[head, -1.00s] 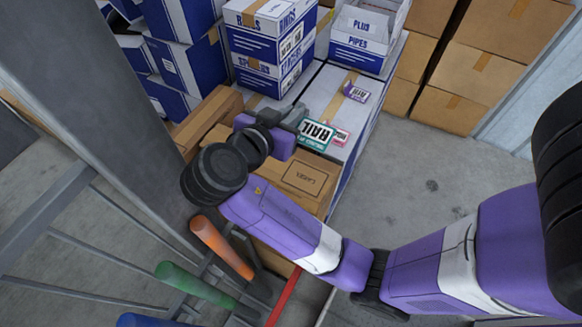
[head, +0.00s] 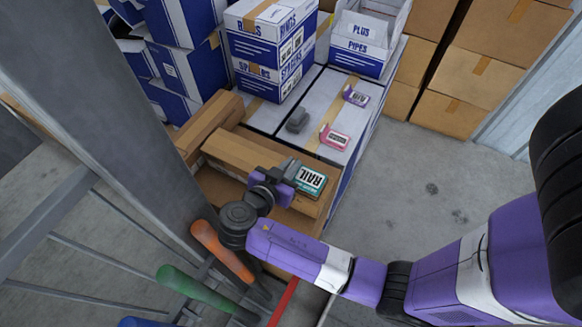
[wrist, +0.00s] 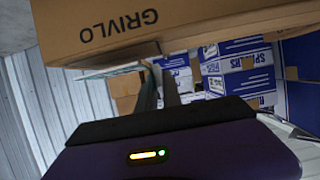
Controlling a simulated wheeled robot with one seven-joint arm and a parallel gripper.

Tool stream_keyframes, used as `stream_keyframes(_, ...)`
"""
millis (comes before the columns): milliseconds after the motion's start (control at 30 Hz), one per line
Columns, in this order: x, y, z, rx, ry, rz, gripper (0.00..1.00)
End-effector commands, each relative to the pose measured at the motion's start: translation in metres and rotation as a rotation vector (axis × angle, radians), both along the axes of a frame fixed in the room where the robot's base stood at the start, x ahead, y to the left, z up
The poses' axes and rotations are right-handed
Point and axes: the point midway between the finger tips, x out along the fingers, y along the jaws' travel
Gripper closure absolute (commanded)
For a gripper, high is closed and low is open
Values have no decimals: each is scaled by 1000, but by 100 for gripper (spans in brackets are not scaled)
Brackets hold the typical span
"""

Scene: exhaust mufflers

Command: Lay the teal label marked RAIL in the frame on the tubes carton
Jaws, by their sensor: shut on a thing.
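The teal label marked RAIL (head: 311,182) is in my gripper (head: 292,171), which is shut on it. In the head view the label is over the top of a brown carton (head: 302,224) and covers the spot where a dark-lined frame showed earlier. I cannot tell whether it touches the carton. In the wrist view, the label's pale edge (wrist: 110,70) is by my fingers (wrist: 160,72), close to a brown carton face marked GRIVLO (wrist: 200,28).
A pink label (head: 334,137), a purple label (head: 355,96) and a dark grey block (head: 297,120) lie on white cartons behind. A longer brown box (head: 245,152) stands left of the label. Coloured handles (head: 222,250) rise at front left. Open floor (head: 430,190) lies right.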

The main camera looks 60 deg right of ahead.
Motion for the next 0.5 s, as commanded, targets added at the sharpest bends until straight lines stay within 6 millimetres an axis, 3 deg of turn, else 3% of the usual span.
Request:
stream_keyframes(133,0,0,-13,0,1,-1,100)
stream_keyframes(500,0,0,-18,0,-1,0,100)
